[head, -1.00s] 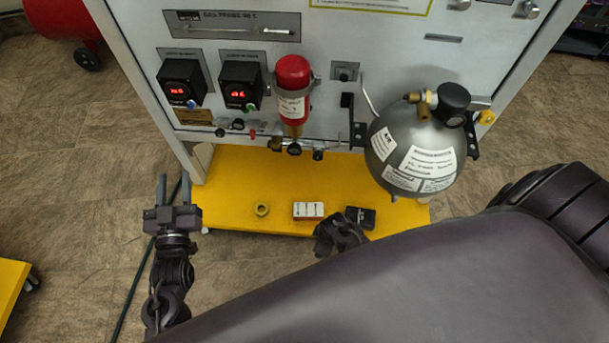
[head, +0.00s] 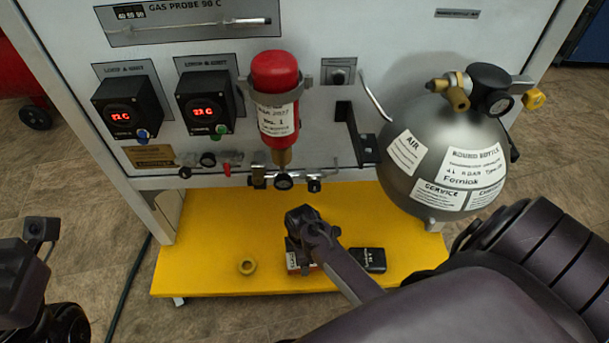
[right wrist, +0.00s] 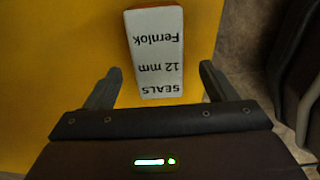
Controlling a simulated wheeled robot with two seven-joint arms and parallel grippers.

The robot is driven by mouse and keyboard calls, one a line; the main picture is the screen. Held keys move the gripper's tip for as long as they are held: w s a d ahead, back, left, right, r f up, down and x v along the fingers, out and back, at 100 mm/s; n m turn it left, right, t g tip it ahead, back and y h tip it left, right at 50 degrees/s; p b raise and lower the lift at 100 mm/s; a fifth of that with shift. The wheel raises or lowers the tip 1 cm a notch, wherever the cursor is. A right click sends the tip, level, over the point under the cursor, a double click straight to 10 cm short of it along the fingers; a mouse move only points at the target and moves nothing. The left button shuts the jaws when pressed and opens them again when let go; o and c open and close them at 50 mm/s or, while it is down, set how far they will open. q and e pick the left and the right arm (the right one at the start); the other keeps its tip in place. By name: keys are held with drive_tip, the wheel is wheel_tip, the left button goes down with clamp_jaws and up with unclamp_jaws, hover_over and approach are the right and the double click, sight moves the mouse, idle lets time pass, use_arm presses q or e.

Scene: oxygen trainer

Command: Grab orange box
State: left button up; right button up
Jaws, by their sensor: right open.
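The small box (head: 292,262) has a white top and a reddish-orange side and lies on the yellow base. In the right wrist view its white top (right wrist: 158,50) reads "SEALS 12 mm Fernlok". My right gripper (right wrist: 160,68) is open, with one finger on each side of the box's near end and visible gaps between. In the head view my right gripper (head: 303,225) is over the box and hides much of it. My left gripper (head: 38,238) is at the left edge, partly cut off; its jaw opening is unclear.
Behind stand the panel with a red cylinder (head: 275,100) and a grey round bottle (head: 440,150).

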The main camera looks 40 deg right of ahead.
wheel_tip(320, 180, down, 4)
drive_tip(key=shift+w+f+b, duration=0.1)
drive_tip(key=shift+b, duration=1)
drive_tip(key=shift+r, duration=0.2)
drive_tip(key=shift+c, duration=0.5)
drive_tip(key=c, duration=1)
